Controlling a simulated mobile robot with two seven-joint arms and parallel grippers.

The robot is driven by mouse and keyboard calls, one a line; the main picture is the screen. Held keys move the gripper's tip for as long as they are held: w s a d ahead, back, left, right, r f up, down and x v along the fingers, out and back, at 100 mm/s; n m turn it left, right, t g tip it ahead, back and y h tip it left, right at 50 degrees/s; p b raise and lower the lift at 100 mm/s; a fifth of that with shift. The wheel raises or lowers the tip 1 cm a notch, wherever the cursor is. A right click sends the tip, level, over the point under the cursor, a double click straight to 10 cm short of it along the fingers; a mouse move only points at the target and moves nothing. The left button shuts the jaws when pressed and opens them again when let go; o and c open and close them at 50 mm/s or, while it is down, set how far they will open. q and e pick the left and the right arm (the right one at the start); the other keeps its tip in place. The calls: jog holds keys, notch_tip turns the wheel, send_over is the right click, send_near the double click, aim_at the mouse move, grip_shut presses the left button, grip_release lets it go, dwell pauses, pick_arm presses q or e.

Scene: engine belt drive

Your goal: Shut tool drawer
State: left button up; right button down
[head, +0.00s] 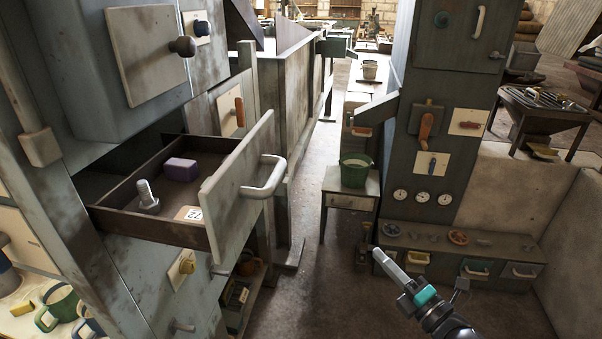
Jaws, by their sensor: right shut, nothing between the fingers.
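The tool drawer (228,188) stands pulled out of the grey cabinet on the left. Its pale front panel carries a light bar handle (266,178). Inside lie a purple block (180,169), a metal bolt (147,195) standing on its head, and a tag marked 72 (188,214). My right gripper (378,252) is shut and empty at the lower right, well to the right of and apart from the drawer. My left gripper is not in view.
A small table (350,202) with a green bucket (355,170) stands in the middle. A grey machine (440,120) with levers and gauges is on the right, above a low bench of small drawers (465,262). Cups (62,305) sit at lower left. Floor between is clear.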

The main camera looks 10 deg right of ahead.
jog(key=s+a+r+n+g+y+p, duration=0.25)
jog(key=r+n+g+y, duration=0.35)
jog(key=r+n, duration=0.45)
jog(key=s+a+r+n+g+y+p, duration=0.1)
jog(key=s+a+r+n+g+y, duration=0.45)
jog(key=n, duration=0.85)
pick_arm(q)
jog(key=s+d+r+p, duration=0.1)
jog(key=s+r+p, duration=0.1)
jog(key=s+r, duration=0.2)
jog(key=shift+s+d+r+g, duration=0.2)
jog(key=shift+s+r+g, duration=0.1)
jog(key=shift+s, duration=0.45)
pick_arm(e)
jog(key=w+a+r, duration=0.5)
jog(key=a, duration=0.5)
jog(key=shift+w+a+r, duration=0.15)
jog(key=shift+w, duration=0.1)
